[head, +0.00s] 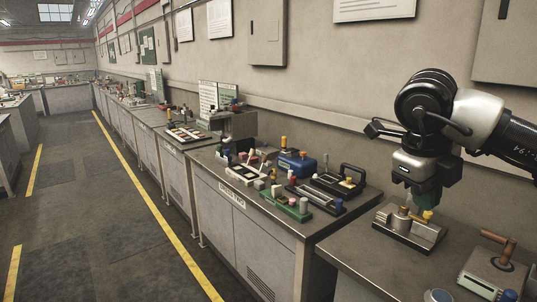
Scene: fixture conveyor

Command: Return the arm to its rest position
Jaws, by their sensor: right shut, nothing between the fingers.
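My right arm comes in from the right edge. Its gripper (425,198) points down above the near bench, over a metal fixture (408,230) with pegs and a yellow knob. The dark fingers are closed together and hold nothing. A dark green part shows at the lower end of the gripper. Whether the fingertips touch the fixture is hard to tell; they look just above it. My left gripper is not in view.
The near bench (345,262) also carries a pale green block with a brown handle (495,275). The middle bench (270,205) holds several fixtures, a blue box (298,164) and a green block (286,206). The wall is behind; the floor aisle (90,230) at left is clear.

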